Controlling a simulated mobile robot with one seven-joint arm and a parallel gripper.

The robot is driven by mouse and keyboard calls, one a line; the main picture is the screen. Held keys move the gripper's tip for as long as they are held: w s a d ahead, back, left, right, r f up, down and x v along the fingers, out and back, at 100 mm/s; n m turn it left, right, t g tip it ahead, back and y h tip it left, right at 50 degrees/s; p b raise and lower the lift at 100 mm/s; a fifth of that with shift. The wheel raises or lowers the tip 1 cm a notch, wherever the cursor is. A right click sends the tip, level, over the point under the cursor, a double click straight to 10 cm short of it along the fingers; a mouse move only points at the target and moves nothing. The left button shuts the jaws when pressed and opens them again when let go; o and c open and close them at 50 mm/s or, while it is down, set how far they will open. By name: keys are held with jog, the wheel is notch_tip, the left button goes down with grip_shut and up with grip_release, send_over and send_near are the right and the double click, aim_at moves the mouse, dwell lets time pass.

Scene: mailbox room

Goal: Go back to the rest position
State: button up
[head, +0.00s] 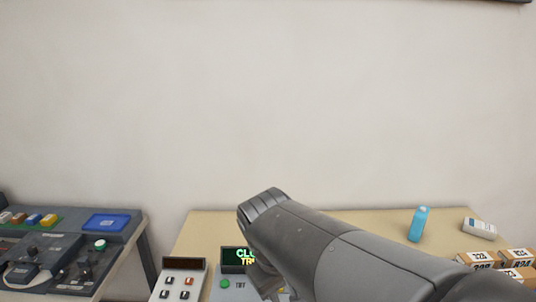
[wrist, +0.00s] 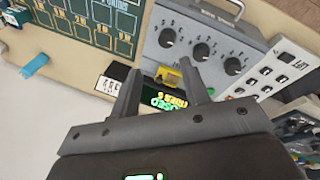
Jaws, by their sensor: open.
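My gripper (wrist: 160,97) is open in the wrist view. Its two fingers are apart, and nothing is clasped between them. Beyond the fingers is a grey panel with dark round knobs (wrist: 201,52). A yellow part (wrist: 170,76) and a lit green and yellow display (wrist: 165,101) show between and behind the fingertips. In the head view my arm reaches in from the lower right over the table, and it hides the gripper's fingers. Part of the lit display (head: 240,256) shows left of the arm.
A tan table (head: 205,222) stands against a bare wall. On it are a keypad box (head: 180,281), a blue bottle (head: 419,224), a small white device (head: 480,229) and several numbered boxes (head: 478,259). A grey console (head: 125,240) stands at the left.

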jog(key=s+d+m+t+y, duration=0.2)
jog(key=s+d+m, duration=0.4)
jog(key=d, duration=0.5)
jog(key=shift+s+d+r+m+t, duration=0.3)
jog(key=shift+s+r+t, duration=0.1)
jog(key=shift+s, duration=0.5)
jog(key=shift+o, duration=0.6)
dwell(1.1)
